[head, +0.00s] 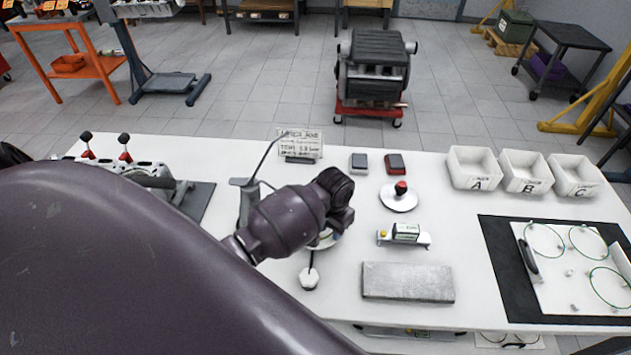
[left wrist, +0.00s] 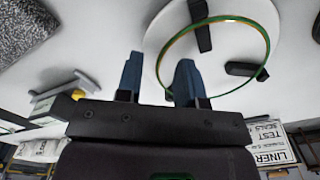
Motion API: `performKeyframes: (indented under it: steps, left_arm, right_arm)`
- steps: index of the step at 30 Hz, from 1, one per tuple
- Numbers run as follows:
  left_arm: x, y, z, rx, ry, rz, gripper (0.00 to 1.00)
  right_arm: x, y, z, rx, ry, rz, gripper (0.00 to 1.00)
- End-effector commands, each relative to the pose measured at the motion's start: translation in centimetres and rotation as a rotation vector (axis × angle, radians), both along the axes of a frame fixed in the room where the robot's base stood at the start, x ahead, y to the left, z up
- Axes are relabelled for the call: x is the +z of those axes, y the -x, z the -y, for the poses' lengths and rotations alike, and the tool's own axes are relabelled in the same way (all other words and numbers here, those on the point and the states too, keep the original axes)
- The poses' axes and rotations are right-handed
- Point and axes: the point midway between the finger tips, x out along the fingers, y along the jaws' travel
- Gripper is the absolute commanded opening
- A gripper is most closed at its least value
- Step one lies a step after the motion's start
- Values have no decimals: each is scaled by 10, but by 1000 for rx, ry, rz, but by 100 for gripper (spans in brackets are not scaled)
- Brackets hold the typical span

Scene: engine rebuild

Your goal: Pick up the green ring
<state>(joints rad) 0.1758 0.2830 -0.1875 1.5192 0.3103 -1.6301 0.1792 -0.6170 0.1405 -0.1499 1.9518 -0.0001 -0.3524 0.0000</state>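A thin green ring (left wrist: 269,48), with a yellowish inner edge, lies on a round white stand (left wrist: 226,50) with dark pads in the left wrist view. My left gripper (left wrist: 157,82) is open, its two blue fingers apart and nothing visibly held. The right-hand finger overlaps the ring's near-left edge in that view; I cannot tell if it touches. In the head view my left gripper (head: 338,212) is over the stand (head: 326,243) and hides most of it and the ring. My right gripper is not in view.
A grey block (head: 407,282), a small gauge-like device (head: 404,235) and a red-knobbed disc (head: 399,197) stand right of my left gripper. White bins (head: 474,168) are at the back right. A white board (head: 560,285) with several thin green circles lies on a black mat (head: 497,250).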

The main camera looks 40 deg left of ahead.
Motion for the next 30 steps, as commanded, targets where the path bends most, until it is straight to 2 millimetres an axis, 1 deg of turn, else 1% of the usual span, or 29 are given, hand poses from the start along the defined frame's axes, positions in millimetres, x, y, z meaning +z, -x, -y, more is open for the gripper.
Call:
performKeyframes:
  steps: [29, 30]
  left_arm:
    - [-5, 0, 0, 0, 0, 1, 35]
    - [-5, 0, 0, 0, 0, 1, 32]
  right_arm:
    - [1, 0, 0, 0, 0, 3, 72]
    - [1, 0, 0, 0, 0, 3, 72]
